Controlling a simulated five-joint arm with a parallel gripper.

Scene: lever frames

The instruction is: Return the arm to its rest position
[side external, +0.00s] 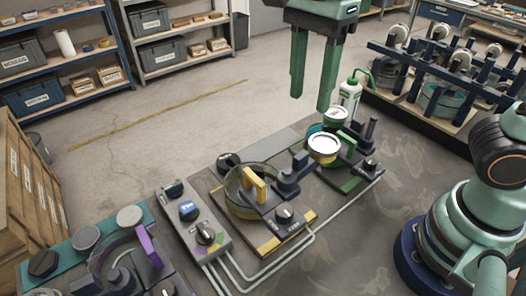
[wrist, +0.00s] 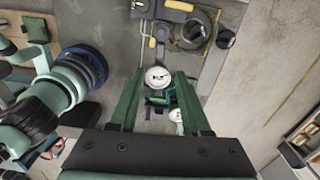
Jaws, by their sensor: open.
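My gripper (side external: 312,85) hangs high above the far end of the workbench in the side view, with its two long green fingers apart and nothing between them. In the wrist view my gripper (wrist: 155,100) also shows open. Below it stands the green lever frame (side external: 345,180) with white-faced round gauges (side external: 324,146). The larger gauge (wrist: 158,78) shows between the fingers in the wrist view, well below them. The yellow lever frame (side external: 262,210) stands in the middle of the bench. The purple lever (side external: 150,245) is at the lower left.
A grey control box (side external: 195,225) with knobs stands between the yellow and purple frames. A green-white bottle (side external: 350,97) stands behind the green frame. A rack of blue posts (side external: 440,80) is at the upper right. The air around the gripper looks clear.

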